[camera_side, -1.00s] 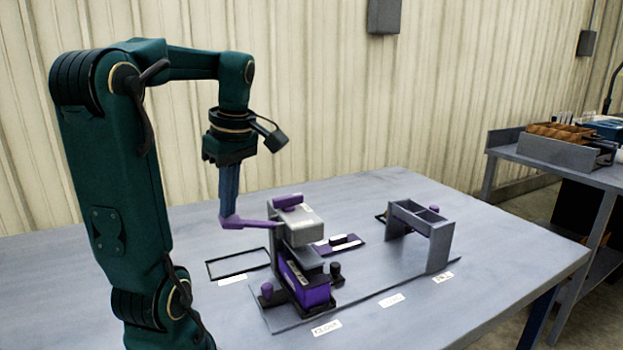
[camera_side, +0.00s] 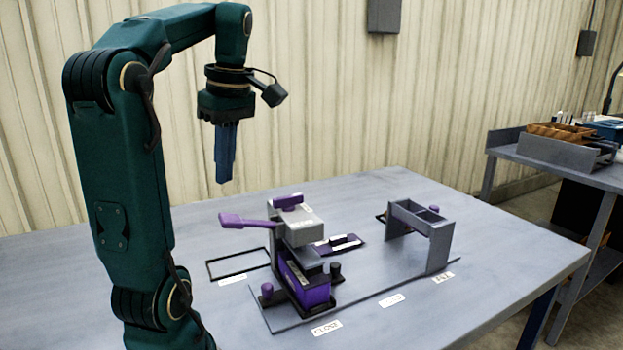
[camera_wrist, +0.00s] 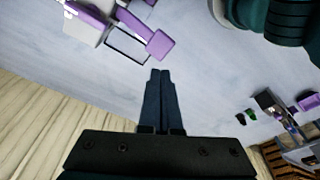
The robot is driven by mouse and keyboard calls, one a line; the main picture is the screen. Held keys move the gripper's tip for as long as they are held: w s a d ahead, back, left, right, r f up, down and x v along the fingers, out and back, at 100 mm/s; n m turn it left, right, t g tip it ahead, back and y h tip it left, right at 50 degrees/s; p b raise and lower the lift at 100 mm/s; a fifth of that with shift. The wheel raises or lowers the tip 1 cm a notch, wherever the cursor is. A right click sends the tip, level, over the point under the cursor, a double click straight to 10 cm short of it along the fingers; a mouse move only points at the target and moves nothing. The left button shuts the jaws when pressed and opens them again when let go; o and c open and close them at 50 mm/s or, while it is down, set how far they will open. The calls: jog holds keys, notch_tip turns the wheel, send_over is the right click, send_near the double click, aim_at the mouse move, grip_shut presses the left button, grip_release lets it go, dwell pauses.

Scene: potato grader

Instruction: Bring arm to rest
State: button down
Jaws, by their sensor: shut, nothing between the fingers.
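My gripper (camera_side: 224,178) is shut and empty, pointing down in the air above the table, up and to the left of the grader. In the wrist view its two fingers (camera_wrist: 160,78) lie together with nothing between them. The grader (camera_side: 302,250) is a grey and purple machine on a grey base plate. Its purple lever (camera_side: 245,221) sticks out to the left, below and apart from my fingertips. The lever's purple paddle also shows in the wrist view (camera_wrist: 160,45).
A grey divided stand (camera_side: 420,222) is at the plate's right end. A purple-black tray (camera_side: 338,245) lies behind the grader. A black outlined rectangle (camera_side: 238,265) marks the table on the left. A side bench (camera_side: 560,150) with boxes stands at the far right.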

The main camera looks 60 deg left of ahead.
dwell(0.3)
jog(key=w+d+f+m+t+h, duration=0.1)
jog(key=d+f+m+t, duration=0.2)
jog(key=d+m, duration=0.7)
jog(key=w+d+f+m+t+h, duration=0.1)
jog(key=w+d+f+m+t, duration=0.1)
jog(key=d+f+m, duration=0.5)
jog(key=d+m+t, duration=0.1)
jog(key=d+m, duration=0.2)
jog(key=m, duration=0.4)
jog(key=shift+w+f+t, duration=0.15)
jog(key=shift+f+t, duration=0.1)
jog(key=shift+t, duration=0.05)
